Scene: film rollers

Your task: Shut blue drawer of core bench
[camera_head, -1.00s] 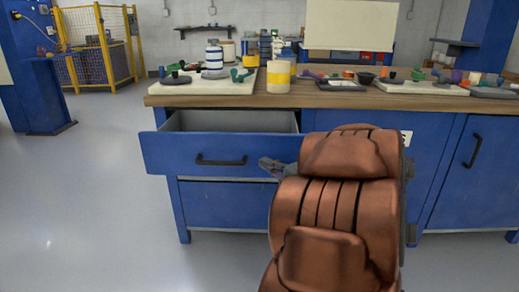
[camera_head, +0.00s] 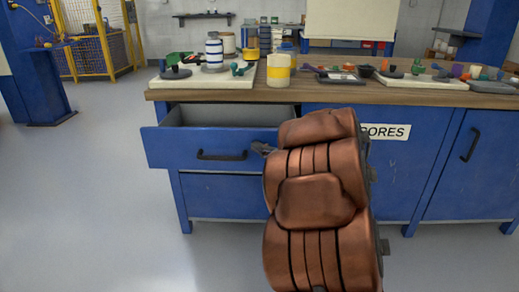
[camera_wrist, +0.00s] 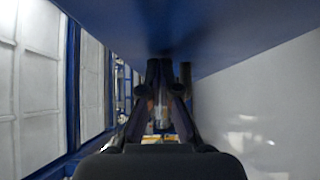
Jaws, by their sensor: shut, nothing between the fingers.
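The blue drawer (camera_head: 187,148) is the upper left one of the blue bench, and it stands pulled out, with its empty-looking inside showing above the front. It has a dark bar handle (camera_head: 221,155). My gripper (camera_head: 258,147) is at the right end of the drawer front, close to it; I cannot tell whether it touches. In the wrist view my gripper (camera_wrist: 160,68) is shut and empty, with a blue panel close above it. My copper-coloured arm hides part of the bench right of the drawer.
The wooden worktop (camera_head: 330,93) carries a yellow-and-white container (camera_head: 278,72), a striped bottle (camera_head: 214,52) and several small parts. A lower drawer (camera_head: 222,196) is shut. A cupboard door (camera_head: 475,165) is at right. The floor (camera_head: 90,200) at left is clear.

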